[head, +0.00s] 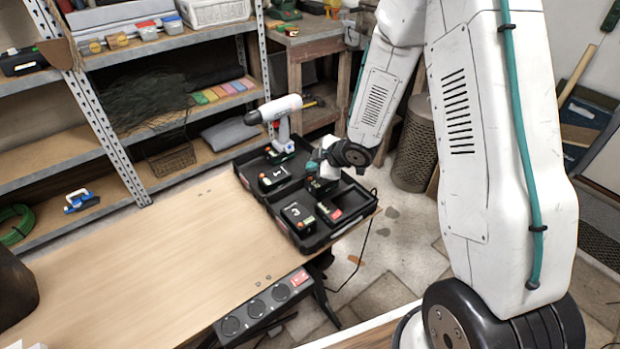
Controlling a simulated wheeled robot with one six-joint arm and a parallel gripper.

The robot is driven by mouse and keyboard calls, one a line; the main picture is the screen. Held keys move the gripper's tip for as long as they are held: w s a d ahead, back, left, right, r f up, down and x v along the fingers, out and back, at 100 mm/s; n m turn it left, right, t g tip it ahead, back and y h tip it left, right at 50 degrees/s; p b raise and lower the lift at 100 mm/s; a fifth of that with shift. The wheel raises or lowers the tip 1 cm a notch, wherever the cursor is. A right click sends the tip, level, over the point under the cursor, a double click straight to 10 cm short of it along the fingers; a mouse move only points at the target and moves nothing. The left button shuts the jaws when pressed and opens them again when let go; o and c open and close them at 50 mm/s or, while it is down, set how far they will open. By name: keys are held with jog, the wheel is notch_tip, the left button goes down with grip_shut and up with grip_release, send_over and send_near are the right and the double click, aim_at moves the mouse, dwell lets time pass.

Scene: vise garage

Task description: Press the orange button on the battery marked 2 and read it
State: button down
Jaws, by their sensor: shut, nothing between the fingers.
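A black tray (312,247) on the workbench holds several black batteries. One battery (298,217) shows a white 3. Another battery (272,180), further left and back, has a white mark that looks like a 1. A third battery (321,188) sits right under my gripper (317,172); its top is partly covered and I cannot read its number. My gripper points down at it, shut and empty. I cannot tell whether the fingertips touch its button. No battery shows a readable 2.
A white and dark cordless drill (283,110) stands upright in the tray's back part. A small red-and-black item (331,211) lies beside the battery marked 3. The wooden bench top (160,260) is clear on the left. Metal shelves (100,130) stand behind it.

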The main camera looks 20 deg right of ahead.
aim_at(327, 183)
jog(key=shift+r, duration=1.7)
jog(key=shift+s+d+f, duration=0.1)
jog(key=shift+d+f, duration=0.15)
jog(key=s+d+f+m+h, duration=0.1)
jog(key=s+d+f+m+g+h, duration=0.1)
jog(key=d, duration=0.1)
jog(key=shift+f+g, duration=0.15)
jog(key=shift+g, duration=0.15)
jog(key=s+d+r+m+g+h, duration=0.45)
jog(key=s+d+r+m, duration=0.2)
jog(key=s, duration=0.35)
jog(key=s+a+r+m+y, duration=0.1)
jog(key=s+a+r+m, duration=0.2)
jog(key=s+r, duration=0.7)
jog(key=s+a+r+m+y, duration=0.1)
jog(key=s+a+r+m, duration=0.2)
jog(key=s+r, duration=0.8)
jog(key=s+a, duration=0.1)
jog(key=s, duration=0.3)
jog(key=shift+a+r, duration=0.2)
jog(key=shift+a, duration=0.1)
